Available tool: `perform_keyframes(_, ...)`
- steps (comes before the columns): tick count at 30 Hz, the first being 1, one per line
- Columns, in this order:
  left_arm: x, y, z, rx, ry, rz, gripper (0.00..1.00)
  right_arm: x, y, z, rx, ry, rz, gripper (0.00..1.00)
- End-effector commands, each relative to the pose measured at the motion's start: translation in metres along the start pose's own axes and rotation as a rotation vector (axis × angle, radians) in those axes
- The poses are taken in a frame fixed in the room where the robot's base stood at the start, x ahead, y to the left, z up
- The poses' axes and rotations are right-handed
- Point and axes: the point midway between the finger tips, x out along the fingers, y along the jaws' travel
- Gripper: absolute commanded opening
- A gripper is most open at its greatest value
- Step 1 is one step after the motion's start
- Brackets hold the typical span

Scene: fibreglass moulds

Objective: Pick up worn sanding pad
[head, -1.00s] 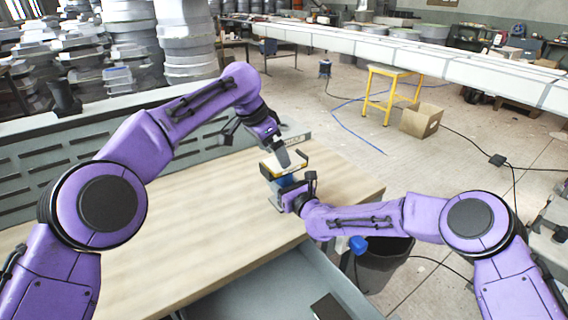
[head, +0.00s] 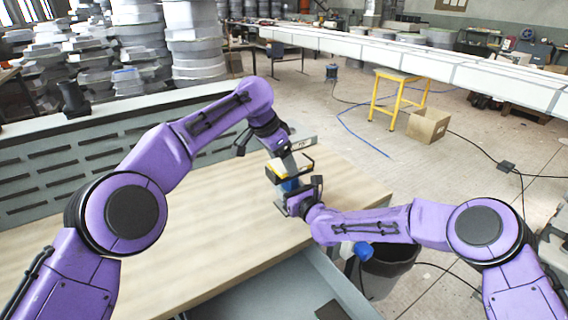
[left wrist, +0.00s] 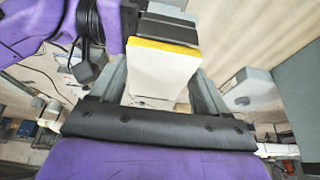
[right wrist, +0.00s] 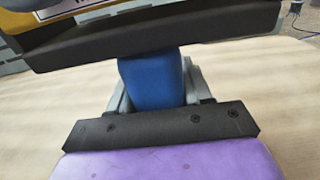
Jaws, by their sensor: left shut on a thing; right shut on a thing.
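In the left wrist view, a pale pad with a yellow edge (left wrist: 163,70) sits between the fingers of my left gripper (left wrist: 160,84), which is shut on it. A dark grey block (left wrist: 168,28) lies just beyond; I cannot tell whether the pad touches it. My right gripper (right wrist: 157,90) is shut on a blue handle (right wrist: 152,80) under a wide black plate (right wrist: 150,35). In the head view, both grippers meet above the bench's right part, around a small yellow-topped tool (head: 279,167). My left gripper (head: 288,160) is above and my right gripper (head: 299,190) below. Contact details are hidden.
The wooden bench top (head: 180,235) is clear on the left, with a slotted grey panel (head: 60,165) behind. An open grey drawer (head: 270,290) juts out in front. A dark bin (head: 388,268) stands right of it, below my right arm, with a blue-and-white item (head: 358,250) above it.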

Motion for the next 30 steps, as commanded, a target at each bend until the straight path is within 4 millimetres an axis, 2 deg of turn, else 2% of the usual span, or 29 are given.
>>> perform_keyframes(6,-0.026,0.000,-0.012,0.001,0.004,-0.001,0.47,0.000,0.000,0.000,0.000,0.001,0.000,0.10)
perform_keyframes(16,-0.037,0.000,0.017,0.000,0.001,0.000,0.47,0.000,0.000,0.000,0.000,0.000,0.000,0.10)
perform_keyframes(20,-0.048,0.000,0.042,-0.002,0.003,0.000,0.47,0.000,0.000,0.000,0.000,0.001,0.000,0.10)
perform_keyframes(27,-0.077,0.000,0.112,-0.002,0.006,0.000,0.47,0.000,0.000,0.000,0.000,0.001,0.000,0.10)
perform_keyframes(30,-0.085,0.000,0.133,-0.001,0.006,0.000,0.47,0.000,0.000,0.000,0.000,0.001,0.000,0.10)
